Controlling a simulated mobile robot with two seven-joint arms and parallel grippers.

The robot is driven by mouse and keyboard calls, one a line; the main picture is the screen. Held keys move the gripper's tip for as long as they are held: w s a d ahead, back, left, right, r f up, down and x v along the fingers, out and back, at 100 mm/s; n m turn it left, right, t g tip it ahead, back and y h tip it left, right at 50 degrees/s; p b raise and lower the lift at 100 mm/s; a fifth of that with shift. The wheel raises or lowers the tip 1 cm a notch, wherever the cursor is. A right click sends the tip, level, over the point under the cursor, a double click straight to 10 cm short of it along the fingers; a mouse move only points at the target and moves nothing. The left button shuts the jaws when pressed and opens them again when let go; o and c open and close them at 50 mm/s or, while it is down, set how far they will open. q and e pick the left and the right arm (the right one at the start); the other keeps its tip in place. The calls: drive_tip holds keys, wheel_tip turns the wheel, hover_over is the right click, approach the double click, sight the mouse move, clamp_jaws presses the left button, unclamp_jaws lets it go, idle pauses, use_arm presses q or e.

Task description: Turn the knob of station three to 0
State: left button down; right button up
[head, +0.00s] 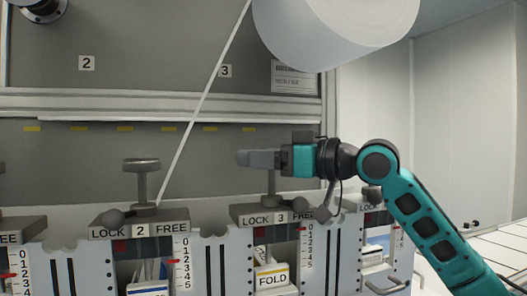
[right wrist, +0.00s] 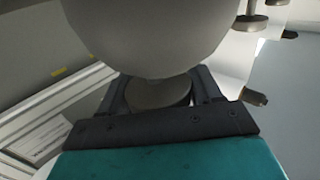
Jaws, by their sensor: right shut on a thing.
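Station three (head: 262,216) carries a plate marked LOCK 3 FREE. Its knob stands on a grey stem (head: 271,186); in the head view its top is hidden behind my right gripper (head: 246,158). In the right wrist view the round grey knob (right wrist: 158,93) lies between the two fingers, and the gripper is shut on it. My left gripper is not in view.
Station two (head: 140,229), with its own knob (head: 141,165), stands to the left. A large white roll (head: 335,30) hangs above my right gripper, and a thin white web (head: 205,100) slants down from it to station two. Another station (head: 372,207) lies partly behind my right arm.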

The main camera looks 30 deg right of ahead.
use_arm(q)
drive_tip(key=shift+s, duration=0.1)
use_arm(e)
drive_tip(key=shift+f+g+y, duration=0.1)
drive_tip(key=shift+g+y, duration=0.2)
drive_tip(key=shift+y, duration=0.1)
drive_tip(key=shift+a, duration=0.1)
drive_tip(key=o, duration=1)
drive_tip(key=shift+c, duration=0.2)
drive_tip(key=shift+s+d, duration=0.4)
drive_tip(key=shift+s, duration=0.05)
use_arm(q)
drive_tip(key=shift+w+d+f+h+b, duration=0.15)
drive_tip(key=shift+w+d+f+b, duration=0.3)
drive_tip(key=shift+b, duration=0.9)
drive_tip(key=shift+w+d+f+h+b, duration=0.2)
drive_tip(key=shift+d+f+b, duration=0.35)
drive_tip(key=shift+b, duration=0.75)
use_arm(e)
drive_tip(key=v, duration=1.1)
drive_tip(key=shift+s, duration=0.45)
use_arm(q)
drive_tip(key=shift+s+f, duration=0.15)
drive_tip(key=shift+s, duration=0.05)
use_arm(e)
drive_tip(key=shift+d, duration=0.1)
